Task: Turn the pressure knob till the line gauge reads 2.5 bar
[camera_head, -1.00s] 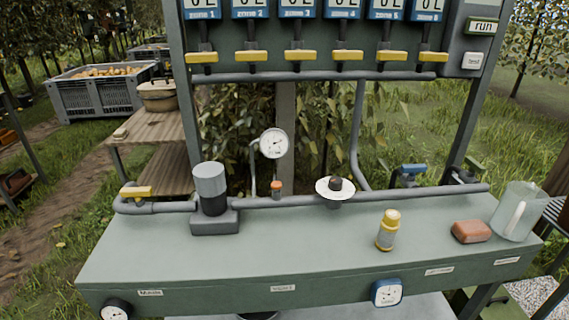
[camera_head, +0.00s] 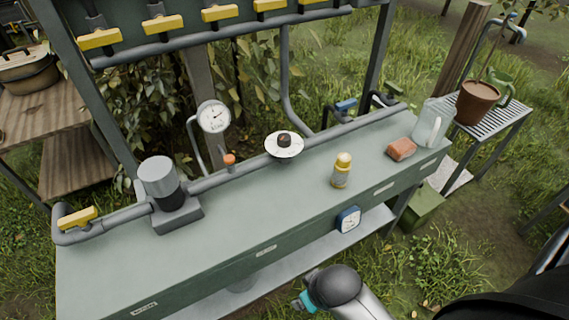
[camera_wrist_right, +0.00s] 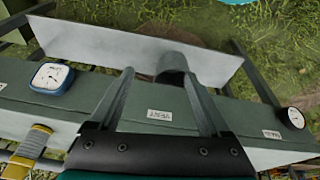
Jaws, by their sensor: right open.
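The line gauge (camera_head: 213,117), a round white dial on a thin pipe, stands behind the bench. Its needle is too small to read exactly. The pressure knob (camera_head: 284,142), dark on a white disc, sits on the grey pipe right of the gauge. No gripper touches the knob in the head view. My right gripper (camera_wrist_right: 158,74) is open and empty in the right wrist view, over the bench's front edge, with the knob and line gauge outside that view. In the head view only part of my right arm shows, low in front of the bench. My left gripper is not in view.
A grey-topped cylinder (camera_head: 160,180) stands at left. A blue timer (camera_head: 348,219) is on the front edge. The bench's middle is clear.

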